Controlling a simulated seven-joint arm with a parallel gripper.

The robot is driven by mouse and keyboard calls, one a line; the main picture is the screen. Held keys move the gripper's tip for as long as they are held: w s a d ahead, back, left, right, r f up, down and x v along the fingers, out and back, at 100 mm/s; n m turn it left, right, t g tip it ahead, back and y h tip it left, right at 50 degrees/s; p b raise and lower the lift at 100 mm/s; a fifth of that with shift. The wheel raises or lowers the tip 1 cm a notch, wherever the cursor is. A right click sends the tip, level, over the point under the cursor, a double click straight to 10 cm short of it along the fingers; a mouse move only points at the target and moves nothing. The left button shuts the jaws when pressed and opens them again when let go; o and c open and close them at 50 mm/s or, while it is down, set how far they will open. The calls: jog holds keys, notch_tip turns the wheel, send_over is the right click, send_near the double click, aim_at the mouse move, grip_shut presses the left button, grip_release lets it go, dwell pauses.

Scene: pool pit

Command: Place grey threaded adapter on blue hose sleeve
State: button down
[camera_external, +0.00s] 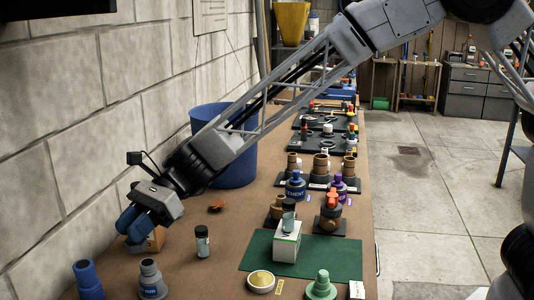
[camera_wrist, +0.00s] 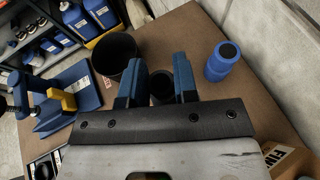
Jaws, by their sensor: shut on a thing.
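My gripper (camera_external: 128,240) hangs low over the table's left side, near the wall, with blue fingers pointing down. In the wrist view the fingers (camera_wrist: 160,82) are shut on a dark grey round piece, the adapter (camera_wrist: 162,90); only its open-looking end shows. In the external view the fingers hide it. The blue hose sleeve (camera_external: 87,280) stands upright at the near left of the table, apart from my gripper. In the wrist view the sleeve (camera_wrist: 221,64) stands beyond and right of the fingers, its dark top opening visible.
A grey labelled bottle (camera_external: 151,280) stands right of the sleeve. A cardboard box (camera_external: 155,239) is beside my gripper. The wall borders the left side.

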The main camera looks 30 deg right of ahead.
jog(key=w+a, duration=0.2)
jog(key=a, duration=0.1)
jog(key=w+a, duration=0.2)
jog(key=a, duration=0.2)
jog(key=w+a+f, duration=0.1)
jog(key=w+a, duration=0.2)
jog(key=shift+a+f, duration=0.1)
jog(key=shift+a, duration=0.3)
jog(key=shift+f, duration=1.75)
jog(key=shift+f, duration=0.15)
jog(key=c, duration=0.9)
grip_release()
jog(key=shift+v, duration=6.05)
